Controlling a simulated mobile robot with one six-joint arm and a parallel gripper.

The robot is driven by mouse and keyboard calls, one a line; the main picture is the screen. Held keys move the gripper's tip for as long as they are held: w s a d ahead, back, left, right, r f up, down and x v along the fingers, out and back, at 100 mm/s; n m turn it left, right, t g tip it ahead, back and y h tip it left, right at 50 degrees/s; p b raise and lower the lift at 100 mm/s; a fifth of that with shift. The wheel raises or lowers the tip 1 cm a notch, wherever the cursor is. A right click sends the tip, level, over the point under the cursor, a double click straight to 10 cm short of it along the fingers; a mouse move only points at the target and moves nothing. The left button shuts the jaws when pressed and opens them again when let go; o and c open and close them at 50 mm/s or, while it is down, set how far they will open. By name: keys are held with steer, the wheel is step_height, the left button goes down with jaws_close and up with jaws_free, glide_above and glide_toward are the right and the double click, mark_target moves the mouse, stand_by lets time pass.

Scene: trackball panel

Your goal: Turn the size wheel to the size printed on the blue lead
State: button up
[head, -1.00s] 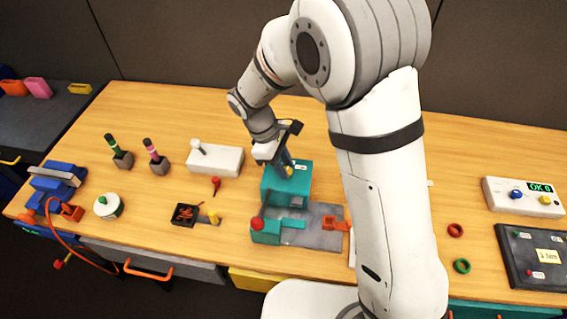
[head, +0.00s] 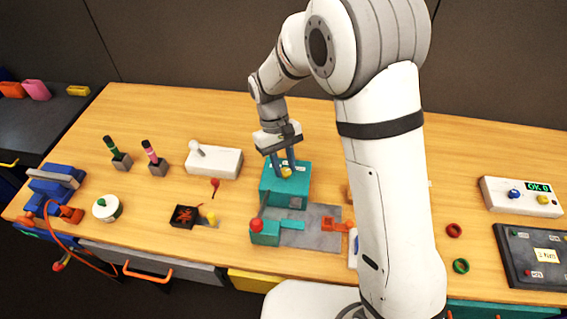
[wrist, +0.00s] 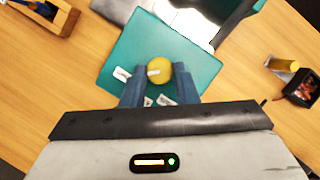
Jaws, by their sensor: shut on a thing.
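The size wheel looks to be the yellow knob (head: 286,171) on top of the teal box (head: 270,196). In the wrist view the knob (wrist: 161,91) carries a white pointer mark, and small white labels lie around it on the teal top (wrist: 190,52). The label print is too small to read. My gripper (head: 283,173) points down at the box, with its two blue-grey fingers on either side of the knob, shut on it. I cannot make out a blue lead or its printed size in these views.
A red-knobbed lever (head: 256,225) and grey plate (head: 318,212) are in front of the box. A white box (head: 214,162) stands behind left, and a black square block (head: 186,216) at front left. Red (head: 454,230) and green (head: 461,266) rings lie right of my arm.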

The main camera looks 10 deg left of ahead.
steer(key=shift+m, duration=0.3)
steer(key=o, duration=1)
steer(key=v, duration=0.8)
steer(key=shift+d+b, duration=0.15)
steer(key=shift+b, duration=0.2)
steer(key=shift+f, duration=0.1)
